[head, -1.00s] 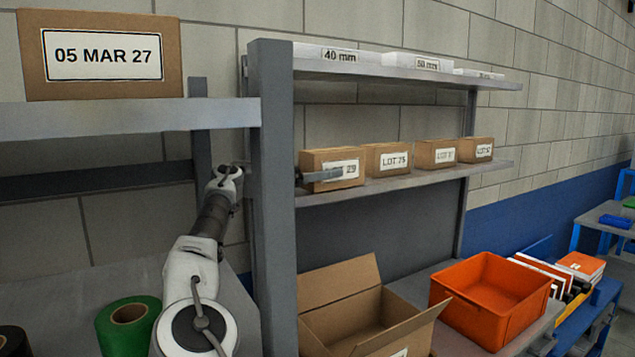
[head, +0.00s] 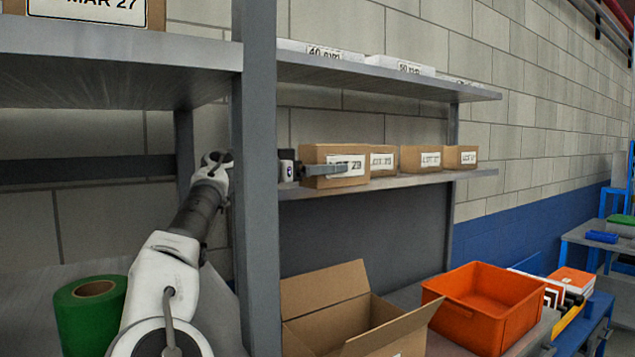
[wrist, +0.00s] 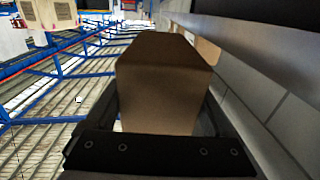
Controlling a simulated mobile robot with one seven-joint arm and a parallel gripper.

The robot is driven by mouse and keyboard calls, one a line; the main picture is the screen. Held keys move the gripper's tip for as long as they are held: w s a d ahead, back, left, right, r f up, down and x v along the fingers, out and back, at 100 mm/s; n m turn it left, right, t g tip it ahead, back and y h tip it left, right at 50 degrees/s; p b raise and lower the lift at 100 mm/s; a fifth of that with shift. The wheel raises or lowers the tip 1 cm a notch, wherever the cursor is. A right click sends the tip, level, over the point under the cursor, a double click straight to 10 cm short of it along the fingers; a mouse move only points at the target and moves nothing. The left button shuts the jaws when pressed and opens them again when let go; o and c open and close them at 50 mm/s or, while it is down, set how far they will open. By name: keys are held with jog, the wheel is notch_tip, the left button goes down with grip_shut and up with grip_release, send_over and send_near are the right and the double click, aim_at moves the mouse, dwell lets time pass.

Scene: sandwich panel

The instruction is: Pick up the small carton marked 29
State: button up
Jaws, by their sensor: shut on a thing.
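The small carton marked LOT 29 (head: 320,154) is brown with a white label, at the left end of the middle shelf's row. My gripper (head: 335,169) reaches in from the left past the grey upright, with one finger across the carton's front face, over the label's lower part. The other finger is hidden behind the carton in the head view. In the wrist view the carton (wrist: 158,95) fills the space between the two fingers, and the gripper is shut on it. Whether its base touches the shelf (head: 420,181) I cannot tell.
Cartons marked LOT 75 (head: 383,160) and others (head: 421,158) stand to the right, the nearest partly hidden by the held carton. The grey upright (head: 257,200) stands close left. White boxes (head: 400,65) lie above. An open carton (head: 330,305) and orange bin (head: 488,300) stand below.

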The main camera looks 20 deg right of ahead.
jog(key=b, duration=0.1)
jog(key=s, duration=0.1)
jog(key=s+b, duration=0.1)
jog(key=shift+s+d+f+b, duration=0.25)
jog(key=shift+b, duration=0.1)
jog(key=shift+s+d+r+b, duration=0.15)
jog(key=shift+s+b, duration=0.4)
jog(key=shift+s, duration=0.05)
jog(key=shift+s+d+r+b, duration=0.1)
jog(key=shift+s+b, duration=0.4)
jog(key=shift+s, duration=0.05)
